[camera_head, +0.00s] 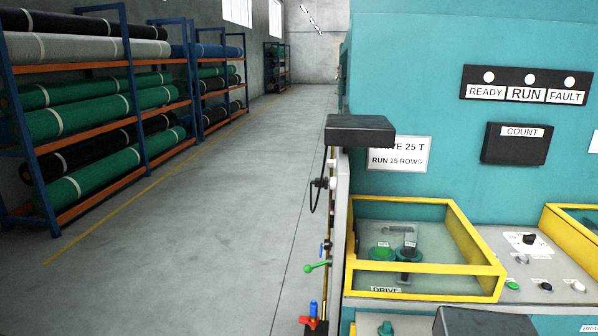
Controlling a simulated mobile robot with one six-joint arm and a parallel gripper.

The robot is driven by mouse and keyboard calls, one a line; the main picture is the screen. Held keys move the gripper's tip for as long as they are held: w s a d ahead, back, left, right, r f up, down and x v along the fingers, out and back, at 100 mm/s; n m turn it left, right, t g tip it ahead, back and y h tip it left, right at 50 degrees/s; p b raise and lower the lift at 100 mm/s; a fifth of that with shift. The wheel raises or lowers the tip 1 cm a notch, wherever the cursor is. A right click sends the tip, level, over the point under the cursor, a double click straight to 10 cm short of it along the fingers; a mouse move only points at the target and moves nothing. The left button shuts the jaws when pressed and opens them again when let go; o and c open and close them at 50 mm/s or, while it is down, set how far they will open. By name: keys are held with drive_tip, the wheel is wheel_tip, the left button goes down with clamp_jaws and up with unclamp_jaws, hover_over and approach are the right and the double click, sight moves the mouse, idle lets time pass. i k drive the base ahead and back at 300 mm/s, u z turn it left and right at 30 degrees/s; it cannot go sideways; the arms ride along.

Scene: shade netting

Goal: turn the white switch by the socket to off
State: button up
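I cannot make out a socket or a white switch beside one in the head view. The control panel (540,270) at the lower right carries a black rotary knob (529,239) on a white plate. Below it, a green button (513,286), a black button (546,287) and a white round button (578,287) sit in a row. Their labels are too small to read. My gripper is not in view.
A yellow-framed clear cover (425,270) encloses green and black controls. The teal machine (430,60) fills the right. A dark block (360,131) juts out at its left edge, above levers and a green handle (316,267). Left is open floor (210,220) beside racks of rolls.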

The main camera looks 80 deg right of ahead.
sight(331, 163)
drive_tip(key=u, duration=0.85)
drive_tip(key=k, duration=1.65)
drive_tip(key=z, duration=0.85)
